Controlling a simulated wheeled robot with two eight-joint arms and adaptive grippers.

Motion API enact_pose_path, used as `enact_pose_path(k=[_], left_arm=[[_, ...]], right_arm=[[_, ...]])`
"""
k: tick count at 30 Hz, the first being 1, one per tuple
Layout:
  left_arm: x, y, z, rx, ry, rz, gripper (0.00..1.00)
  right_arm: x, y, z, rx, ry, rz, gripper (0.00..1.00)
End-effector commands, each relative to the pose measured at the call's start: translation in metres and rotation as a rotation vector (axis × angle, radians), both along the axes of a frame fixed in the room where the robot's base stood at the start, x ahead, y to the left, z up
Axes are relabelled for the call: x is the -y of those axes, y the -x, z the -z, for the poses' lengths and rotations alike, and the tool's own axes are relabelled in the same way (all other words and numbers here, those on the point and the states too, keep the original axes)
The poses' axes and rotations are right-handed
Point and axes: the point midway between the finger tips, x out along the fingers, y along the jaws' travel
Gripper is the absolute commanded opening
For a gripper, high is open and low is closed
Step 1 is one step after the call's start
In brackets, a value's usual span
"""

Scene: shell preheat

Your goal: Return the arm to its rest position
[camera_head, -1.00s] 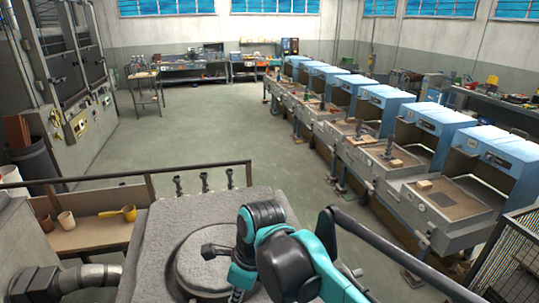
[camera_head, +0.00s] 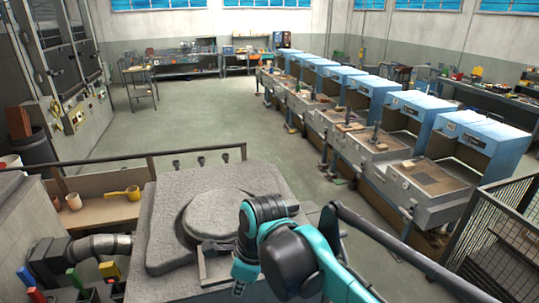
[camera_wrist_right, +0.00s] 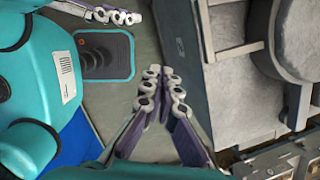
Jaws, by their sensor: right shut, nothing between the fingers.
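My right arm (camera_head: 285,250), teal and black, reaches up from the bottom centre of the head view, in front of the grey block. A second set of jointed fingers, my left gripper (camera_wrist_right: 105,13), shows at the top left of the wrist view, cut by the edge. I cannot tell whether it is open.
The grey block with a round raised lid (camera_head: 215,215) stands close ahead. A railing (camera_head: 150,160) runs behind it. A wooden shelf (camera_head: 100,212) holds a yellow ladle (camera_head: 122,193) and cups. A wire-mesh fence (camera_head: 500,235) stands at right. Blue-hooded benches (camera_head: 415,108) line the open floor.

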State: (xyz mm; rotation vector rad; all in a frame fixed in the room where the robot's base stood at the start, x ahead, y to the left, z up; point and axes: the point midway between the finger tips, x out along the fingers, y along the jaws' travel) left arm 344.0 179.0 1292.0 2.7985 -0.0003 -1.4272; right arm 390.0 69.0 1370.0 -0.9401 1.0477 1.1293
Motion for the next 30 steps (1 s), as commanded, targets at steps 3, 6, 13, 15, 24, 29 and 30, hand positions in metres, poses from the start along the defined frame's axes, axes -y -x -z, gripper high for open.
enact_pose_path(k=[3,6,13,15,24,29,30], left_arm=[[0.0,-0.001,0.014,0.0,0.0,0.0,0.4],[0.0,-0.001,0.025,0.001,0.0,0.0,0.4],[0.0,-0.001,0.064,0.0,0.0,0.0,0.4],[0.0,-0.001,0.08,0.0,0.0,0.0,0.4],[0.0,-0.002,0.182,0.0,0.0,0.0,0.4],[0.0,-0.002,0.225,0.0,0.0,0.0,0.4],[0.0,-0.002,0.232,0.0,0.0,0.0,0.4]], right_arm=[[0.012,-0.001,0.016,0.038,0.009,-0.058,0.0],[0.025,-0.002,0.029,0.078,0.019,-0.124,0.0],[0.064,-0.002,0.074,0.21,0.074,-0.341,0.0],[0.081,0.0,0.094,0.263,0.106,-0.432,0.0],[0.178,0.019,0.226,0.529,0.417,-1.029,0.0],[0.219,0.033,0.287,0.588,0.627,-1.341,0.0],[0.226,0.036,0.298,0.592,0.67,-1.402,0.0]])
